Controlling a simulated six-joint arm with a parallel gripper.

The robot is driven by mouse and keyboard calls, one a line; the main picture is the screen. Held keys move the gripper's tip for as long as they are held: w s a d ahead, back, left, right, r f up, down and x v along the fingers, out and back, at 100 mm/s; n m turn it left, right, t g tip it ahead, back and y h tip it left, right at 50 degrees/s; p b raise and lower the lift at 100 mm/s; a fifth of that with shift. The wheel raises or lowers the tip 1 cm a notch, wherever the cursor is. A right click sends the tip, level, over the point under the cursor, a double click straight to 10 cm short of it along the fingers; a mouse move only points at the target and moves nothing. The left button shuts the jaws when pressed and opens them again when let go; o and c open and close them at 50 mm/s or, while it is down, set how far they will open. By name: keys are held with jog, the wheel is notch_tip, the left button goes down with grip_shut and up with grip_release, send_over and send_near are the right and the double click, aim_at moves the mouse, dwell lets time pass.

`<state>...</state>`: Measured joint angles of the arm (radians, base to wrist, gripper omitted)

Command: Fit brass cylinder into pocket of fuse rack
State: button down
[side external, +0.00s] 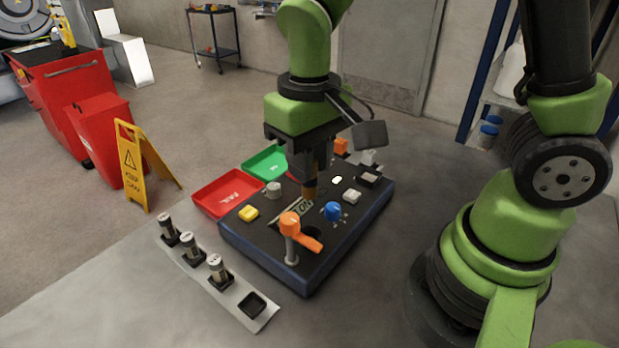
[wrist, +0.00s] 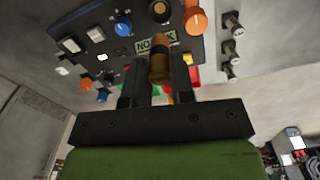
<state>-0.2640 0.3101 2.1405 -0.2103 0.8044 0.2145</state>
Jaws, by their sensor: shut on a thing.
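The brass cylinder (side external: 309,192) hangs upright below my gripper (side external: 311,180), over the middle of the dark control panel. In the wrist view the brass cylinder (wrist: 159,65) sits between the two dark fingers, and my gripper is shut on it. I cannot tell whether its lower end touches the panel. The fuse rack (side external: 225,297) is a pale strip on the table, left of the panel. Several dark pockets run along it. Three hold pale, dark-based cylinders (side external: 217,267); the pocket at the near end (side external: 252,304) is empty.
The control panel (side external: 277,262) carries an orange-handled lever (side external: 290,224), a blue knob (side external: 332,211), a yellow button (side external: 248,213) and other controls. Red (side external: 214,203) and green trays lie behind the panel. The lever stands between the cylinder and the rack's near end. Table space left of the rack is clear.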

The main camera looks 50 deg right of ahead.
notch_tip(320, 180, up, 6)
jog(key=shift+f, duration=0.25)
jog(key=a, duration=1.3)
jog(key=shift+w+d+f, duration=0.1)
jog(key=shift+w+f, duration=0.05)
jog(key=shift+f, duration=2.75)
jog(key=shift+w+d+f, duration=0.1)
jog(key=shift+w+f, duration=0.05)
jog(key=shift+f, duration=2.7)
jog(key=shift+w+d+f, duration=0.1)
jog(key=shift+w+f, duration=0.05)
jog(key=shift+f, duration=2.75)
jog(key=shift+f, duration=1)
jog(key=shift+c, duration=2.4)
grip_release()
jog(key=shift+r, duration=0.1)
notch_tip(320, 180, up, 7)
